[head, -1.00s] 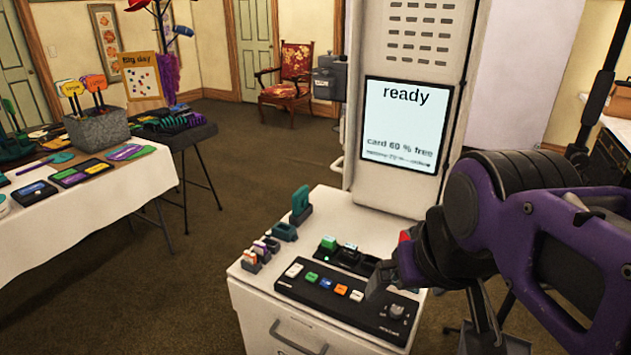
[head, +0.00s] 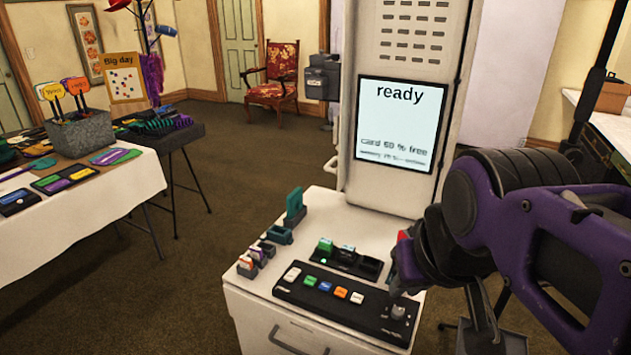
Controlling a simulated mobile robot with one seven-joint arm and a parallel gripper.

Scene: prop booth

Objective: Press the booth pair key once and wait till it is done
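The booth's black key panel (head: 330,312) lies on the white cabinet top in the head view. It carries a row of coloured keys: a white key (head: 292,275), a green key (head: 310,281), a blue key (head: 325,286), an orange key (head: 341,292) and another white key (head: 357,298). Their labels are too small to read, so I cannot tell which is the pair key. The booth screen (head: 400,125) reads "ready" above "card 60 % free". My gripper (head: 400,296) is over the panel's right end near a round knob (head: 397,312).
Behind the panel is a black holder (head: 347,260) with small blocks and a green light. A teal stand (head: 294,205) and small stamps (head: 255,258) stand on the left of the cabinet top (head: 262,220). A prop table (head: 100,210) is at left; carpet lies between.

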